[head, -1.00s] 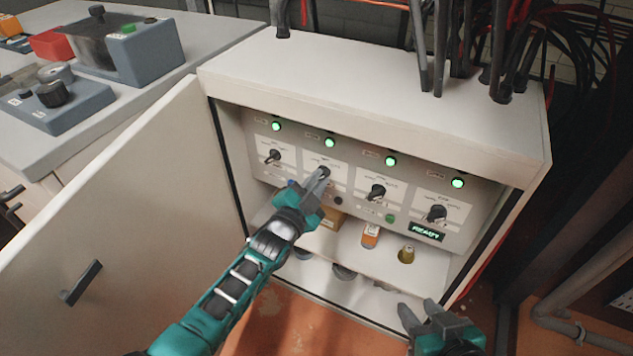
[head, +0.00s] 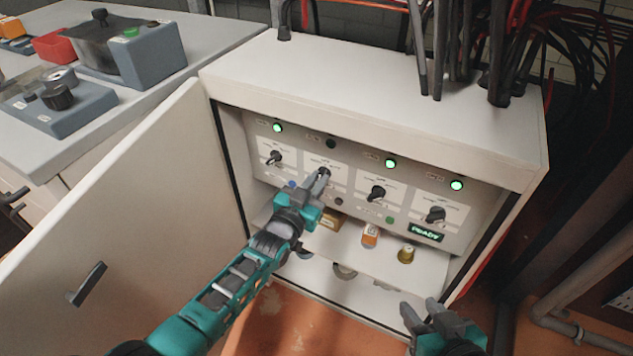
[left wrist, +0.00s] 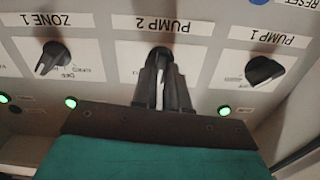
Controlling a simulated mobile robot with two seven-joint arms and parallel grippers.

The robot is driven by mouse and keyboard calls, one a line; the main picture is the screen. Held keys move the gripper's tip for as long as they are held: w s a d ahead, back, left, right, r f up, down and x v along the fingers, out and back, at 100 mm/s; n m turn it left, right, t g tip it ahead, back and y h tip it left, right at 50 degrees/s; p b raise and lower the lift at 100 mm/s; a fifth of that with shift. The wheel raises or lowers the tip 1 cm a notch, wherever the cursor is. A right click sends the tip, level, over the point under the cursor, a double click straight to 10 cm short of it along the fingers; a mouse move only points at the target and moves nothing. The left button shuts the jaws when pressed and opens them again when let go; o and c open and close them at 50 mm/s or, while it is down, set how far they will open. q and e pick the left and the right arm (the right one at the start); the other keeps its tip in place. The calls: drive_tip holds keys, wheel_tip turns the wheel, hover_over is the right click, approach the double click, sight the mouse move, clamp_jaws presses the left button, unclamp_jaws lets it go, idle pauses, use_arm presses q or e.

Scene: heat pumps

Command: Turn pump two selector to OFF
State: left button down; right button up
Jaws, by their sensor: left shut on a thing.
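The pump two selector (left wrist: 160,55) is a black knob under a PUMP 2 label, which reads upside down in the left wrist view. In the head view it is the second knob from the left (head: 323,172). My left gripper (head: 322,178) is shut on this knob, its two dark fingers (left wrist: 163,85) closed around it. The fingers hide most of the knob and its position marks. The lamp (head: 331,143) above this selector is dark. My right gripper (head: 421,309) is open and empty, low in front of the cabinet.
The pump 1 knob (head: 275,158), zone 1 knob (head: 377,193) and another knob (head: 436,214) stand beside it, with green lamps lit. A READY display (head: 425,233) glows. The cabinet door (head: 110,220) stands open left. A shelf below holds small items.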

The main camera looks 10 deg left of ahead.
use_arm(q)
drive_tip(key=shift+f+n, duration=0.1)
drive_tip(key=shift+n, duration=0.5)
drive_tip(key=c, duration=1.1)
unclamp_jaws()
drive_tip(key=shift+c, duration=0.2)
drive_tip(key=shift+s, duration=0.15)
drive_tip(key=shift+s+a+p, duration=0.2)
drive_tip(key=shift+s+p, duration=0.1)
drive_tip(key=p+v, duration=0.3)
drive_tip(key=v, duration=0.9)
drive_tip(key=shift+p, duration=0.35)
